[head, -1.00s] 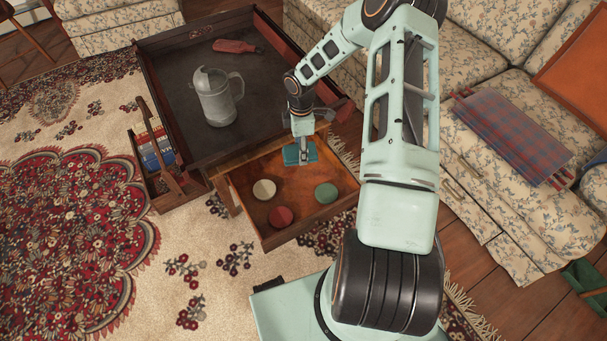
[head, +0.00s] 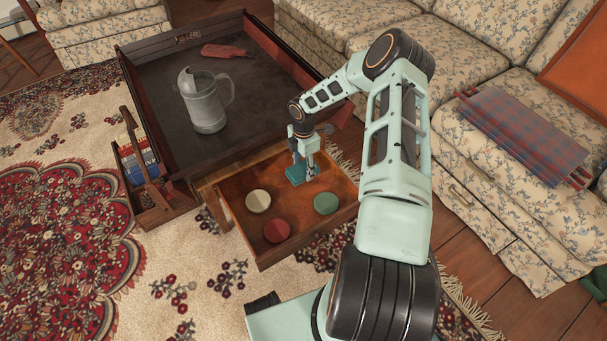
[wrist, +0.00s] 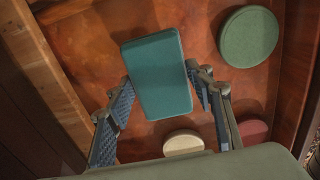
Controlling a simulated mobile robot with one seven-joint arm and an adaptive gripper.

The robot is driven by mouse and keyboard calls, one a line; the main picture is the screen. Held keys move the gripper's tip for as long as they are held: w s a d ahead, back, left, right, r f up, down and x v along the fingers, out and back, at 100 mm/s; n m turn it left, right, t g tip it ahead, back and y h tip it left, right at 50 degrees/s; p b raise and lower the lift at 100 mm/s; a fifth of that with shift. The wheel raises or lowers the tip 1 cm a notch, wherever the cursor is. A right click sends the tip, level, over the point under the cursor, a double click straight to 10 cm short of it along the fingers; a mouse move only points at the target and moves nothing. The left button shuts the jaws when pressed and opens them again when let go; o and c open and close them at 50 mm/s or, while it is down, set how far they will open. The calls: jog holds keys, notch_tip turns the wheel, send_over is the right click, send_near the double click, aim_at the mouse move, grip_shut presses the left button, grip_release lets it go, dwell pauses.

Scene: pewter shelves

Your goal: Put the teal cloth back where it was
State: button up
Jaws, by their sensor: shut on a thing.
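The teal cloth (head: 296,174) is a small folded rectangular pad. My gripper (head: 304,167) is shut on it, with a finger at each side in the wrist view (wrist: 160,84). The teal cloth (wrist: 158,72) is inside the outline of the open wooden drawer (head: 228,209), toward its back. I cannot tell whether it touches the drawer floor. The drawer also holds a cream disc (head: 258,201), a red disc (head: 277,230) and a green disc (head: 326,203), all apart from the cloth.
The dark-topped table (head: 165,125) above the drawer bears a grey metal jug (head: 205,103) and a red-handled item (head: 225,50). A wooden caddy with books (head: 137,160) stands to the left. A floral sofa with a plaid cloth (head: 522,135) is to the right.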

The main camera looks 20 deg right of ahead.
aim_at(304, 168)
jog(key=shift+f+b, duration=0.45)
jog(key=shift+f, duration=1.15)
jog(key=shift+f, duration=0.1)
jog(key=shift+f, duration=0.15)
jog(key=o, duration=1)
notch_tip(304, 168, up, 12)
jog(key=p, duration=0.4)
jog(key=shift+r, duration=0.25)
